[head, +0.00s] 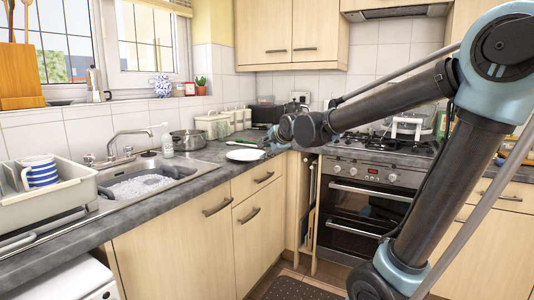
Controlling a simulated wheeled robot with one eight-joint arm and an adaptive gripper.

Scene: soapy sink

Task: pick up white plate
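The white plate (245,155) lies flat on the dark grey worktop (207,152), near its front edge and to the right of the sink. My gripper (272,142) is at the far end of my arm, just right of the plate and seemingly above the worktop. It is small and dark in the head view, and its fingers cannot be made out. The plate looks uncovered, and no contact with it can be seen.
The sink (150,183) holds foamy water under a tap (130,134). A soap bottle (167,143) and a metal pot (188,140) stand left of the plate. A dish rack (45,192) holds a striped mug (39,172). The oven (362,207) is at right.

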